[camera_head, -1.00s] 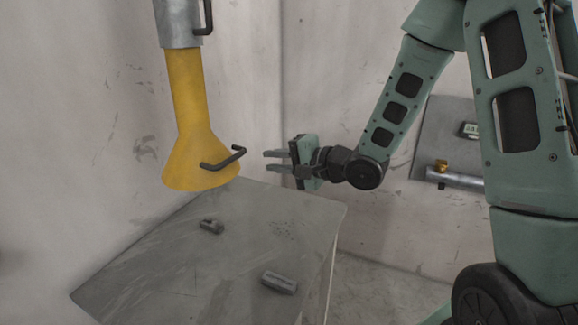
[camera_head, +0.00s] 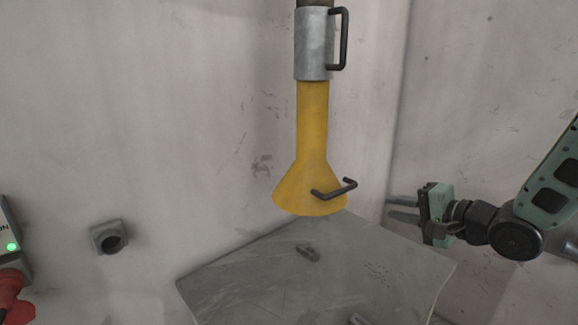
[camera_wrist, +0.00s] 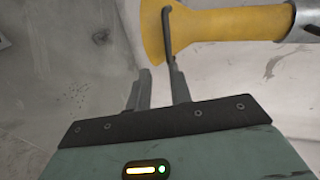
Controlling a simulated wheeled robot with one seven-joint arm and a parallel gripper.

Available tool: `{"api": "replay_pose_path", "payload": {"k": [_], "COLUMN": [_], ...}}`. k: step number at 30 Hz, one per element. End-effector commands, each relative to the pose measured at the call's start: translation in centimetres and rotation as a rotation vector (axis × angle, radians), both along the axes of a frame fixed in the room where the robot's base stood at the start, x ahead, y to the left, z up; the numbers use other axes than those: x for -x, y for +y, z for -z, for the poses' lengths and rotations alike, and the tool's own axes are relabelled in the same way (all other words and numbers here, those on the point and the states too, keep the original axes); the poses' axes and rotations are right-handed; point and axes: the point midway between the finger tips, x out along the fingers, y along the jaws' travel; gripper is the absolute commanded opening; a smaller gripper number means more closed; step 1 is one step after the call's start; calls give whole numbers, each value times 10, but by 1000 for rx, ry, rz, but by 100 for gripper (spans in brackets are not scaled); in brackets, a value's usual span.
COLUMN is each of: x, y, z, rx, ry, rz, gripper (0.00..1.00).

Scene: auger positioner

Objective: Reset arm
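My gripper (camera_head: 391,207) is at the right of the head view, its fingers pointing left. The two dark fingers are apart, with a gap and nothing between them; in the wrist view the fingers (camera_wrist: 160,76) also stand apart. Left of the fingertips hangs a yellow funnel-shaped spout (camera_head: 312,130) with a dark bent handle (camera_head: 335,190) near its flared bottom. The handle is apart from the fingers in the head view. In the wrist view the yellow spout (camera_wrist: 220,27) and the handle (camera_wrist: 166,40) show just beyond the fingertips.
A grey metal collar (camera_head: 313,45) with a black handle (camera_head: 343,38) sits above the spout. A grey table (camera_head: 270,280) with small grey pieces stands below. A round-holed wall fitting (camera_head: 109,237) and a red connector (camera_head: 14,295) are at left.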

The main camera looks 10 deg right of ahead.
Motion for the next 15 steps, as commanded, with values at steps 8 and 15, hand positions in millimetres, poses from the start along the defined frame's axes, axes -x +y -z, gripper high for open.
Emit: {"api": "replay_pose_path", "payload": {"k": [8, 15], "x": [34, 127], "y": [67, 114], "z": [32, 47], "rx": [647, 1121], "ry": [89, 206], "rz": [-208, -628], "gripper": [21, 21]}}
